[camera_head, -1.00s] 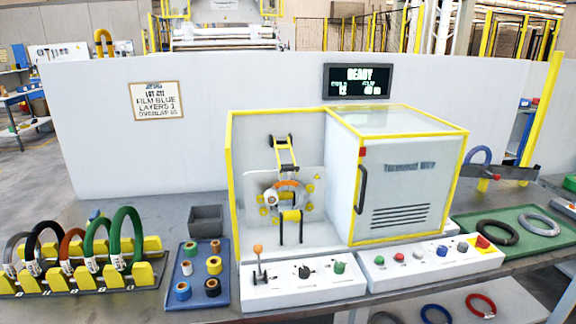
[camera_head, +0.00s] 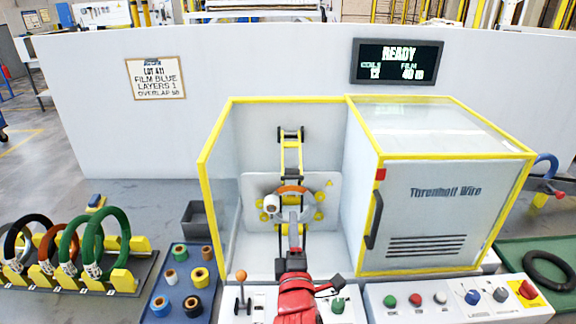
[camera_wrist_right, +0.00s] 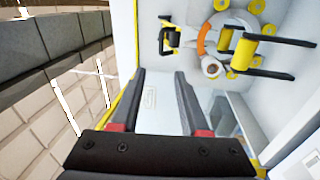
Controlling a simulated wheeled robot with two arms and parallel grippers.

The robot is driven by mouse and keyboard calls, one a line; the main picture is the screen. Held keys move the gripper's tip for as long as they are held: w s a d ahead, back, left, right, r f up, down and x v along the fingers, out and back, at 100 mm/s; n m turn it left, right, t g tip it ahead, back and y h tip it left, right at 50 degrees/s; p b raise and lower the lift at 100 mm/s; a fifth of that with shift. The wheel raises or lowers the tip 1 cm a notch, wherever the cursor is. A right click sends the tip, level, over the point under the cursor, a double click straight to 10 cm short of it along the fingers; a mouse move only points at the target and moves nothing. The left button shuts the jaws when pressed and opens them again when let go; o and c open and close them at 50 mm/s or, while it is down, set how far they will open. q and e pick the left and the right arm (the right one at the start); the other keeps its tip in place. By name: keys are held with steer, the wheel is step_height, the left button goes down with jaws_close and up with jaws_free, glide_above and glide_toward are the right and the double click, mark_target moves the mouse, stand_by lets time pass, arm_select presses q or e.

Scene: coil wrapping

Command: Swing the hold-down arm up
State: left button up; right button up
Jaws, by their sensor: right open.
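The winding machine (camera_head: 233,228) has an open yellow-framed bay on its left side. In the bay a yellow-and-black arm (camera_head: 291,155) stands upright above the ring with an orange section (camera_head: 291,190); a white roll (camera_head: 271,204) is at its left. In the right wrist view, a yellow block with two black bars (camera_wrist_right: 243,50) sits beside the ring (camera_wrist_right: 203,40); I cannot tell which part is the hold-down arm. My right gripper (camera_head: 292,222) reaches into the bay from the front. Its fingers (camera_wrist_right: 160,75) are apart and empty. It hides part of the lower bay. My left gripper is out of view.
The closed cabinet with a black handle (camera_head: 374,220) bounds the bay on the right. A control panel with an orange-knobbed lever (camera_head: 242,277) lies in front. A blue tray of rolls (camera_head: 206,300) and a rack of coils (camera_head: 130,290) stand left. The display (camera_head: 398,62) reads READY.

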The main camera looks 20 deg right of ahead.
mark_target(293, 178)
steer(key=shift+g+h, duration=0.3)
steer(key=shift+d+p+x, duration=0.2)
steer(key=shift+p+x, duration=1.85)
steer(key=shift+x, duration=6.75)
steer(key=shift+s, duration=0.1)
jaws_close()
